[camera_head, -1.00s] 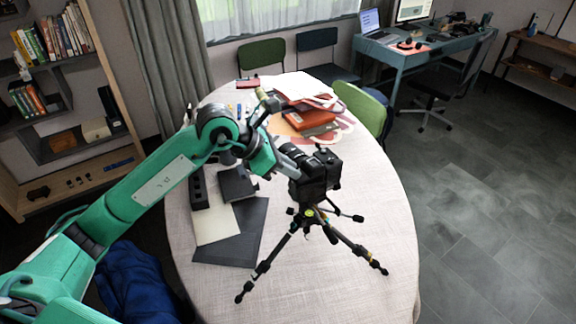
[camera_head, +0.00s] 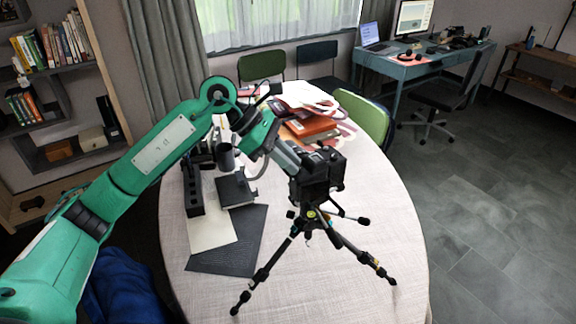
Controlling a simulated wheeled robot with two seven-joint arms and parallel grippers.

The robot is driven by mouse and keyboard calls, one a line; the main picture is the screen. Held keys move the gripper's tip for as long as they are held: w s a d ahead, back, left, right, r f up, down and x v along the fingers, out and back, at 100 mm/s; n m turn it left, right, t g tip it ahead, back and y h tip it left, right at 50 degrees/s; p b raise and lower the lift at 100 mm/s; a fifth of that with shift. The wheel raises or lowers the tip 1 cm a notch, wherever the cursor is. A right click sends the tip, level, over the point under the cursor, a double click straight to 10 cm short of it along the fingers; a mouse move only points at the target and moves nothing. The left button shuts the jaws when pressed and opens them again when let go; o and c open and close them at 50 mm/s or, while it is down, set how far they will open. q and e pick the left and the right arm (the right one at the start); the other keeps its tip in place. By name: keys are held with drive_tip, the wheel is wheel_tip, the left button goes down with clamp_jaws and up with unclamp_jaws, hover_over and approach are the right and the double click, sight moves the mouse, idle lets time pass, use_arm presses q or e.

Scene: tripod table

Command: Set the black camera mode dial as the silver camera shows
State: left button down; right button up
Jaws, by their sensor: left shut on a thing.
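The black camera (camera_head: 318,180) stands upright on a small black tripod (camera_head: 312,220) on the round table. My left gripper (camera_head: 300,160) reaches in from the upper left and is shut at the top left of the black camera. Its fingertips meet the camera's top, where the mode dial is; the dial itself is hidden by the gripper and too small to read. I cannot make out a silver camera in this view. My right gripper is not in view.
The pale table (camera_head: 345,290) is clear in front and to the right of the tripod. A black notebook (camera_head: 236,190), a dark mat (camera_head: 232,245) and a black rack (camera_head: 193,190) lie left. Orange-red books (camera_head: 312,127) are behind the camera. A green chair (camera_head: 362,115) stands beyond.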

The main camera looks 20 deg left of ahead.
use_arm(q)
drive_tip(key=c, duration=1.3)
unclamp_jaws()
drive_tip(key=shift+r, duration=0.1)
drive_tip(key=shift+c, duration=0.2)
drive_tip(key=shift+s, duration=0.1)
